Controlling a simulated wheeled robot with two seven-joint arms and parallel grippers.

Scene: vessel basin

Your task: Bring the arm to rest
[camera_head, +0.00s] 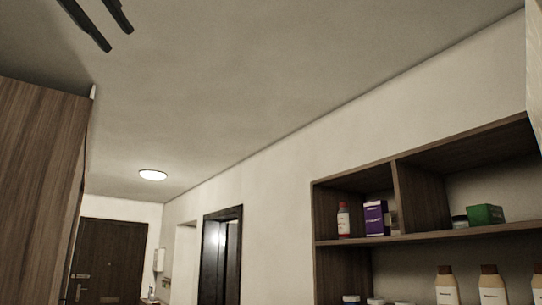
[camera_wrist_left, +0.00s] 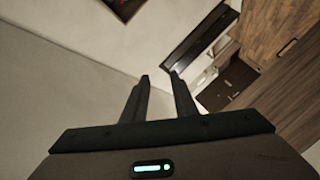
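My left gripper (camera_head: 110,32) shows at the top left of the head view, raised near the ceiling, with only its two dark fingers in the picture. In the left wrist view the same gripper (camera_wrist_left: 159,77) points away from the camera. A narrow gap lies between its two fingers, and nothing is between them. My right gripper is in neither view.
A wooden cabinet side (camera_head: 40,180) stands at the left. A wall shelf (camera_head: 430,238) at the right holds bottles and boxes, among them a purple box (camera_head: 375,218) and a green box (camera_head: 485,214). A dark door (camera_head: 110,255) is far back. The space below the ceiling is clear.

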